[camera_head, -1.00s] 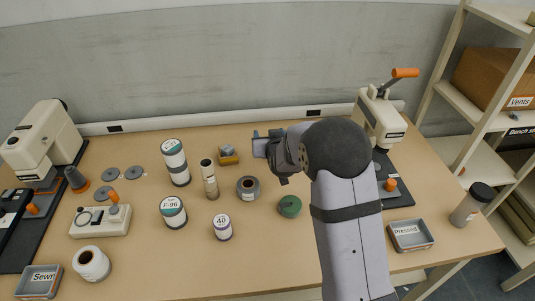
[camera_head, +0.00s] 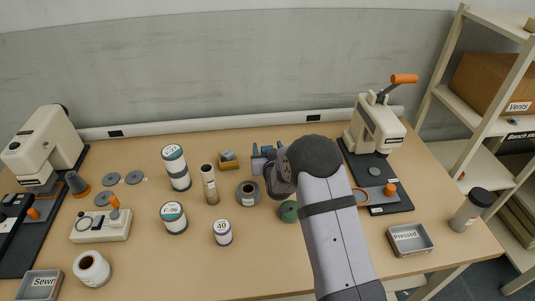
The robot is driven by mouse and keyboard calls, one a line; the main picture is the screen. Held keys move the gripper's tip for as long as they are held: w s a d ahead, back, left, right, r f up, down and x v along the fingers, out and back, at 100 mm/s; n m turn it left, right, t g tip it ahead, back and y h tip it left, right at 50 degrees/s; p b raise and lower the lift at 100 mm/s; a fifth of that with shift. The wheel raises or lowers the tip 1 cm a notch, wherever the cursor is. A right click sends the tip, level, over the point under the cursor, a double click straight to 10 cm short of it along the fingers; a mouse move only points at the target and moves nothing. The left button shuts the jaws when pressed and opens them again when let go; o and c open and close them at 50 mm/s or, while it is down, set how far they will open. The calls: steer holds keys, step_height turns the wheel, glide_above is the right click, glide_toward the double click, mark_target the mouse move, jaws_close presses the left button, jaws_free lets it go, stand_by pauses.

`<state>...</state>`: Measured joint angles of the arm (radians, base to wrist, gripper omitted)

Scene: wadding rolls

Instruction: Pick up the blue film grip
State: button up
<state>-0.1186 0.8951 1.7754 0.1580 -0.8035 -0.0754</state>
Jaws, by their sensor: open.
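My gripper (camera_head: 261,157) is open above the back middle of the table, with its fingers toward the left. A small blue piece (camera_head: 268,149) shows at its fingers. I cannot tell whether this is the blue film grip or part of the gripper. To the left, a blue-grey object (camera_head: 227,153) sits in a small yellow holder (camera_head: 229,164) on the table, apart from the gripper. It is too small to identify surely. My arm hides part of the table at the right of the gripper.
A grey roll (camera_head: 248,193) and a green round piece (camera_head: 288,211) lie near the gripper. A tan tube (camera_head: 209,184) and white labelled rolls (camera_head: 175,167) stand left. A lever press (camera_head: 377,130) stands right. The table's front middle is clear.

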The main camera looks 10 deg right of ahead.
mark_target(267, 146)
steer(key=shift+f, duration=0.5)
steer(key=shift+p+x, duration=0.55)
steer(key=shift+x, duration=1.95)
steer(key=c, duration=1.2)
